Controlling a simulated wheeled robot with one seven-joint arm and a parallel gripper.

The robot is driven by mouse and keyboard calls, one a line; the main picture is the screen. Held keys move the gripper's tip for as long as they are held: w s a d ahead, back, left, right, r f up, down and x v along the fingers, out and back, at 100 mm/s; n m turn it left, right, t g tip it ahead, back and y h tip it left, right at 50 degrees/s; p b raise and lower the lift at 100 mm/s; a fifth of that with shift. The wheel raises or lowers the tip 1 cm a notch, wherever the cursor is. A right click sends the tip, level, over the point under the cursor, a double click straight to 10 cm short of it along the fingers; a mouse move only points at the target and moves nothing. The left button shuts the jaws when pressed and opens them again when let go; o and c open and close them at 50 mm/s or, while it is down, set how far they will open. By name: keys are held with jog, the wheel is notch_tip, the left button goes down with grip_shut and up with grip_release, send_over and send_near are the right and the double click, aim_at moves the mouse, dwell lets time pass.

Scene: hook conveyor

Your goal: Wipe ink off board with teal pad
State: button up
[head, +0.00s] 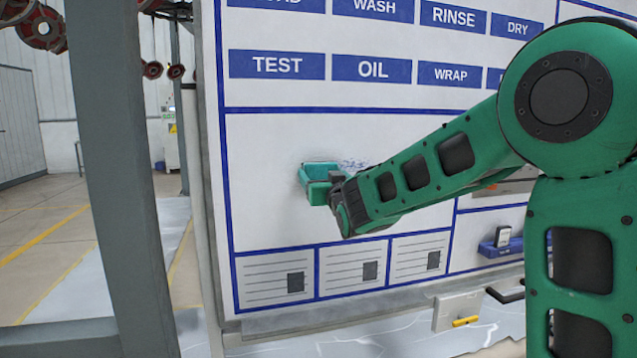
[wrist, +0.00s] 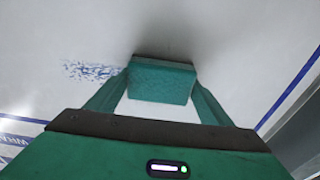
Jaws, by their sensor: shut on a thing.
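The teal pad (wrist: 162,82) is a small block held between the two teal fingers of my gripper (head: 320,186). The pad is at the white board (head: 262,210), with a dark shadow beside it; whether it is pressed on the surface I cannot tell. A patch of speckled blue ink (head: 353,164) is on the board just right of the gripper in the head view, partly hidden by my arm. In the wrist view the ink (wrist: 90,71) lies left of the pad, close to one finger.
Blue label plates such as TEST (head: 277,65) are above the bare panel, and printed cards (head: 275,279) are below. A blue holder (head: 500,246) is at the lower right. A white block with a yellow handle (head: 465,321) is below the board. A grey post (head: 118,180) stands left.

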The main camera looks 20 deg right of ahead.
jog(key=shift+d, duration=10.1)
jog(key=shift+a, duration=5.25)
jog(key=shift+w+a, duration=0.1)
jog(key=shift+a, duration=5.15)
